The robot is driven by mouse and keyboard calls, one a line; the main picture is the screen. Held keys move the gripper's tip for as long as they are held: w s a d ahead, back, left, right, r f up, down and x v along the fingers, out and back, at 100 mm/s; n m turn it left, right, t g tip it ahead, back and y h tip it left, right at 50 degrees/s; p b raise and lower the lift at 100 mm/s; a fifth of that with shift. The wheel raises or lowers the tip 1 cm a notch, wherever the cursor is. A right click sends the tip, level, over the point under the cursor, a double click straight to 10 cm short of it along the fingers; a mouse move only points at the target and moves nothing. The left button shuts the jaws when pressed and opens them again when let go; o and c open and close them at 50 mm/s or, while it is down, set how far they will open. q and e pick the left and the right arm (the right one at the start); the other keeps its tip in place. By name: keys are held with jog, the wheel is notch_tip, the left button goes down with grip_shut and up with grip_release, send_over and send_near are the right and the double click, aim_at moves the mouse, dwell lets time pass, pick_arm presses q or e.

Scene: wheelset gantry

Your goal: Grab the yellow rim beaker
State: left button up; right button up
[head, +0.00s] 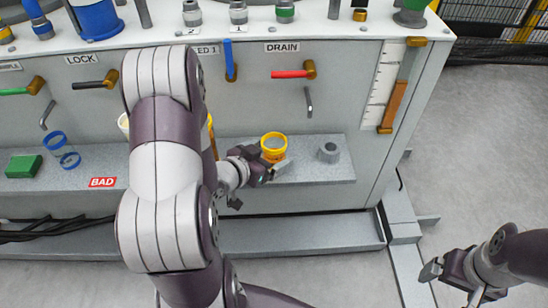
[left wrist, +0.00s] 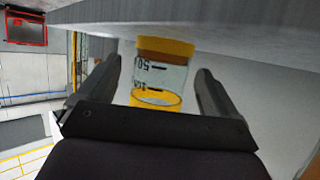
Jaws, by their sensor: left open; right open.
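The yellow rim beaker (head: 273,146) stands on the grey shelf (head: 310,172) in the head view. In the left wrist view the beaker (left wrist: 160,72) is clear with dark marks and yellow bands at both ends, and it appears upside down. My left gripper (head: 265,165) is open at the beaker, and one finger shows on each side of it, with visible gaps. My right gripper (head: 432,283) is at the lower right, away from the shelf, open and empty.
A grey metal part (head: 328,152) stands right of the beaker. A red-handled DRAIN valve (head: 294,72) is above.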

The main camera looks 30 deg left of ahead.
pick_arm(q)
jog(key=shift+x, duration=1.05)
pick_arm(e)
jog(key=shift+f, duration=0.5)
pick_arm(q)
jog(key=c, duration=1.1)
jog(key=shift+o, duration=0.2)
jog(key=shift+r, duration=0.1)
